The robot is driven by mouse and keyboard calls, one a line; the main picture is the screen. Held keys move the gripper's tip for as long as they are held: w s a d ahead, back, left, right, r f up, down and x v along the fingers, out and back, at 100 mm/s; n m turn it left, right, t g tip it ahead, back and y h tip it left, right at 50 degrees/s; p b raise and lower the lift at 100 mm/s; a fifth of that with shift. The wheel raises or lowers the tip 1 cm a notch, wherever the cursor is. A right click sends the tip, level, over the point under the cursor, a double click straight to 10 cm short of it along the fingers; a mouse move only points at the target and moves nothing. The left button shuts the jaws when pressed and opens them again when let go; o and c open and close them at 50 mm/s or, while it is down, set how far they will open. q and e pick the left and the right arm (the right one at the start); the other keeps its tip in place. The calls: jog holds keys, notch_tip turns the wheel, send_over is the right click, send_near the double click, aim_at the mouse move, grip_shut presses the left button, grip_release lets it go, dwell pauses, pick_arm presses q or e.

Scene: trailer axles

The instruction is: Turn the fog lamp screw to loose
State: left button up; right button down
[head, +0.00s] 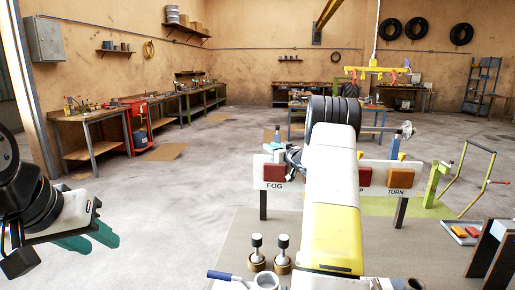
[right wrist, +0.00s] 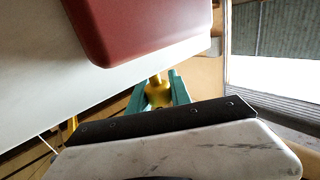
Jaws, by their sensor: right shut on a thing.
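The fog lamp (head: 273,172) is a dark red block on the white board (head: 343,177), above the label FOG. It also shows large and red in the right wrist view (right wrist: 150,25). The fog lamp screw (right wrist: 157,94) is a brass-yellow knob at the board's edge beside the lamp. My right gripper (right wrist: 162,88) has its teal fingers on either side of this screw and is shut on it. In the head view my right arm hides the middle of the board, and the grip is not clear there. My left gripper (head: 88,239) is at the far left, empty, its teal fingers apart.
An orange lamp (head: 400,178) sits above the label TURN. Two dark-topped pegs (head: 257,245) and a blue-handled tool (head: 228,276) are on the near table (head: 225,240). A small tray (head: 463,238) lies at the right. The floor between left gripper and board is clear.

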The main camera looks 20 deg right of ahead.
jog(key=shift+s+a+n+g+y, duration=0.1)
jog(key=shift+a+n+g+y, duration=0.1)
jog(key=shift+n+g+y, duration=0.6)
jog(key=shift+s+a+n+g+y, duration=0.2)
jog(key=shift+n+y, duration=0.65)
jog(key=shift+y, duration=0.7)
jog(key=shift+w+a+n+g+y, duration=0.15)
jog(key=shift+n+g+y, duration=0.45)
jog(key=shift+n+y, duration=0.4)
jog(key=shift+r+y, duration=0.15)
jog(key=shift+y, duration=0.1)
jog(key=c, duration=1.2)
grip_release()
jog(key=shift+a, duration=0.1)
jog(key=shift+s, duration=0.1)
jog(key=shift+v, duration=3.85)
